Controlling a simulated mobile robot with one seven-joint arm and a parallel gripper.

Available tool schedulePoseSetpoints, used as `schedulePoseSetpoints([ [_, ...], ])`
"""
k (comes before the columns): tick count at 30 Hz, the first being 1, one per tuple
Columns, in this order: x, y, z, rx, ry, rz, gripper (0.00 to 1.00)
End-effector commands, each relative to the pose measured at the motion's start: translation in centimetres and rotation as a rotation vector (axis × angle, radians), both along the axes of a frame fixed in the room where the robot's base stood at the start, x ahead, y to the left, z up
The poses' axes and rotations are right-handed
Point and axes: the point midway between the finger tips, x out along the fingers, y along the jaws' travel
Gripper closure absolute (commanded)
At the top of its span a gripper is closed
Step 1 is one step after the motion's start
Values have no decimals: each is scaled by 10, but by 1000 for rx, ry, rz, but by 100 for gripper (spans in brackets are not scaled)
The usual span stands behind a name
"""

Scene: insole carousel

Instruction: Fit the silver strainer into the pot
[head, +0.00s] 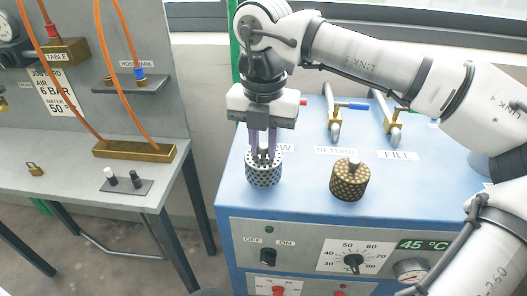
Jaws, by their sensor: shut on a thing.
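My gripper (264,150) points straight down over the left part of the blue machine top. It is shut on the knob of the silver strainer (263,174), a perforated, upright cylinder with dark holes. I cannot tell whether the strainer's base touches the blue top or hangs just above it. I cannot make out a pot; one may be hidden beneath or behind the silver strainer.
A grey bench (70,160) with hoses and a brass bar (134,150) is left, across a gap.

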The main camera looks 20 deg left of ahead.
Motion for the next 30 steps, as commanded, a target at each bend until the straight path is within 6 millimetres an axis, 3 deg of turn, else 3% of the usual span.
schedulePoseSetpoints([
  [5, 0, 1, 40, 3, -5, -2, 100],
  [12, 0, 2, 116, 5, -2, 0, 100],
  [18, 0, 1, 166, 2, -1, 1, 100],
  [30, 0, 0, 181, 1, 0, 0, 100],
])
